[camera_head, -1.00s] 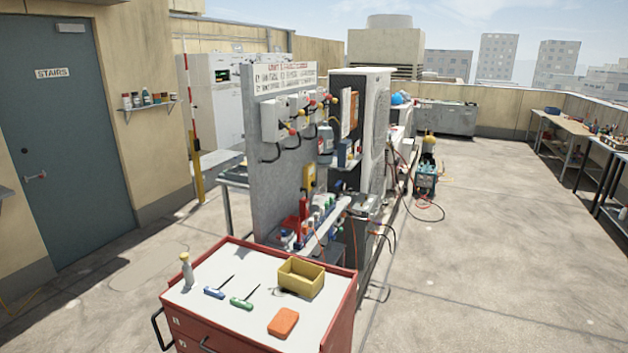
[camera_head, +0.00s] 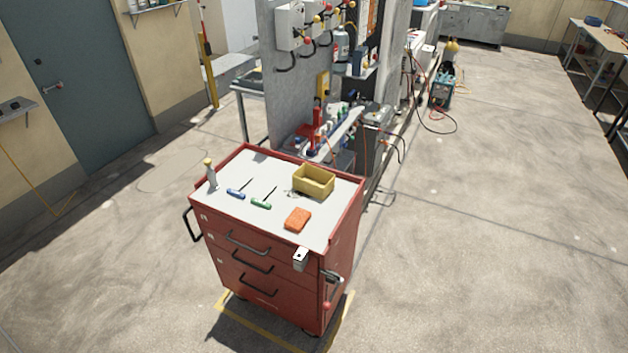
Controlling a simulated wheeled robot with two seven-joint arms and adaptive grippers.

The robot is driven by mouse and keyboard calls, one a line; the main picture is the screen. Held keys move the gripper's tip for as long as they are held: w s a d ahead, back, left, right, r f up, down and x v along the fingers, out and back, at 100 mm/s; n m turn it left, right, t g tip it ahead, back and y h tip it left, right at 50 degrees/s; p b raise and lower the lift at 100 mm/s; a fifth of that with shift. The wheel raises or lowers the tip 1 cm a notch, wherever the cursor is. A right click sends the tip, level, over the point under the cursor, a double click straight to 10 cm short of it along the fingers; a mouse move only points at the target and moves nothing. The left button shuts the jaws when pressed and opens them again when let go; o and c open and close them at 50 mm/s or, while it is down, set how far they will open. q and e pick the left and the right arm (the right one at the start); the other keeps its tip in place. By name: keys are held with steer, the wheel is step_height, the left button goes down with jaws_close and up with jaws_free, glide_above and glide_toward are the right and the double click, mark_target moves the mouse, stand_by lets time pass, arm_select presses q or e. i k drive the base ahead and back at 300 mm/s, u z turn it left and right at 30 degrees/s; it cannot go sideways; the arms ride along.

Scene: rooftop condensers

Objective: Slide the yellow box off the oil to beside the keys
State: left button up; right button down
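The yellow box (camera_head: 314,181), an open-topped bin, stands on the white top of the red tool cart (camera_head: 240,212), toward its back right. Small dark thin items (camera_head: 291,193) lie against the box's left side; they are too small to tell whether they are keys. I cannot make out any oil under or around the box. A small grey bottle with a yellow cap (camera_head: 210,174) stands at the top's left edge. Neither of my grippers shows in this view.
A blue-handled tool (camera_head: 236,194), a green-handled tool (camera_head: 261,203) and an orange block (camera_head: 297,219) share the cart top. A grey panel with switch boxes (camera_head: 262,75) stands behind the cart. Open concrete floor (camera_head: 480,220) lies to the right.

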mark_target(309, 179)
steer(key=u, duration=0.05)
steer(key=i, duration=1.4)
steer(key=u, duration=0.65)
